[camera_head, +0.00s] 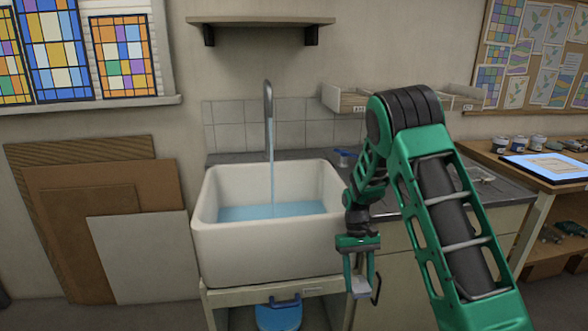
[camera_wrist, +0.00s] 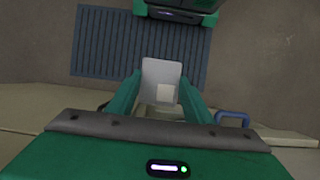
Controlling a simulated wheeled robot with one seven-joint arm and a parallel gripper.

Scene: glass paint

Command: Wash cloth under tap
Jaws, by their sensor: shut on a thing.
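My gripper (camera_head: 361,284) hangs low to the right of the white sink (camera_head: 262,255), outside it and below its rim. Its fingers are shut on a pale thing (camera_head: 360,286), which I take to be the cloth. In the wrist view, the cloth (camera_wrist: 160,75) shows as a light grey rectangle with a paler square, between the fingertips (camera_wrist: 160,105). The curved grey tap (camera_head: 268,97) stands over the sink behind it. A stream of water (camera_head: 271,165) falls from the tap into blue water (camera_head: 250,211) in the sink.
A grey counter (camera_head: 400,200) adjoins the sink on the right. A blue bucket (camera_head: 278,316) sits under the sink. Boards (camera_head: 105,215) lean on the wall at left. A workbench (camera_head: 500,165) with jars and a lit panel is at right. A ribbed dark mat (camera_wrist: 105,45) lies on the floor.

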